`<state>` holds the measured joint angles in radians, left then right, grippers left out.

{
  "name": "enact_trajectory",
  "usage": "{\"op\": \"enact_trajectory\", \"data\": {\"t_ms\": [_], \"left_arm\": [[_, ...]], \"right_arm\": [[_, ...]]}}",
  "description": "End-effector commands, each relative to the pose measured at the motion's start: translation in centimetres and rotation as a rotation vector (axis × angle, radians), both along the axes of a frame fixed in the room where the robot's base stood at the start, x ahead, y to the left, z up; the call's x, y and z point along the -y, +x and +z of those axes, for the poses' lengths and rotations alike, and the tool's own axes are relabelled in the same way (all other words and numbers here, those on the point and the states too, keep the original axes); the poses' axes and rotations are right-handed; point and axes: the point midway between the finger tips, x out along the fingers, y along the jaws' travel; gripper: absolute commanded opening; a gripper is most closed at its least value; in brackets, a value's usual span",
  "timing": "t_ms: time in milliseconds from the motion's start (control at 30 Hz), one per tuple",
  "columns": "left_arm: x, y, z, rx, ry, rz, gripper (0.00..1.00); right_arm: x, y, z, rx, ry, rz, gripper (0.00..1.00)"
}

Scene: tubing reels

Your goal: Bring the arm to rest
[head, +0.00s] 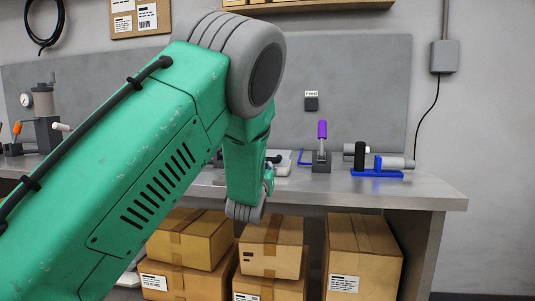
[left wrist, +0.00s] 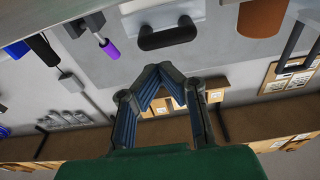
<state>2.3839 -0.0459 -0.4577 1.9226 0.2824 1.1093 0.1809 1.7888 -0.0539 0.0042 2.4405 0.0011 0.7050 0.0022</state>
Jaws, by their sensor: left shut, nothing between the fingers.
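My left arm, green with grey joint covers, comes in from the left and fills much of the head view, bent downward in front of the bench. Its fingers cannot be made out there. In the left wrist view my left gripper (left wrist: 163,70) has its dark fingers closed together at the tips, with nothing between them. My right gripper is in neither view.
The metal bench (head: 425,190) carries a purple-handled tool (head: 322,131) in a grey block and a blue stand (head: 376,173) with cylinders. Cardboard boxes (head: 362,248) fill the space below. A pressure gauge (head: 26,100) stands at the left.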

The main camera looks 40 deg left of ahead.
Motion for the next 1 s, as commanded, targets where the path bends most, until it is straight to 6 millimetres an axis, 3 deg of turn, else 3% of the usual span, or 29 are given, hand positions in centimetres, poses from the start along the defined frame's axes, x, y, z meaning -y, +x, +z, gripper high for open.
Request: {"op": "enact_trajectory", "data": {"t_ms": [233, 667, 767, 867, 1000], "left_arm": [[0.8, -2.1, -2.7, 0.006, -0.002, 0.002, 0.0], [1.7, -2.5, -3.7, -0.01, -0.001, -0.002, 0.0], [2.4, -2.9, -6.5, -0.09, -0.024, -0.015, 0.0], [4.2, -4.2, -11.5, -0.232, -0.063, -0.041, 0.0], [7.9, -8.0, -19.9, -0.497, -0.131, -0.095, 0.0]], "right_arm": [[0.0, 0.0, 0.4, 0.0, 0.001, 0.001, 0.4], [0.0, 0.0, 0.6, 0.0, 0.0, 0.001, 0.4], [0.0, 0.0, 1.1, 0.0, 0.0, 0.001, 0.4], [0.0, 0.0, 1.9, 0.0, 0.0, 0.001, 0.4], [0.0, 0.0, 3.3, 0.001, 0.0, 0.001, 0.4]]}}
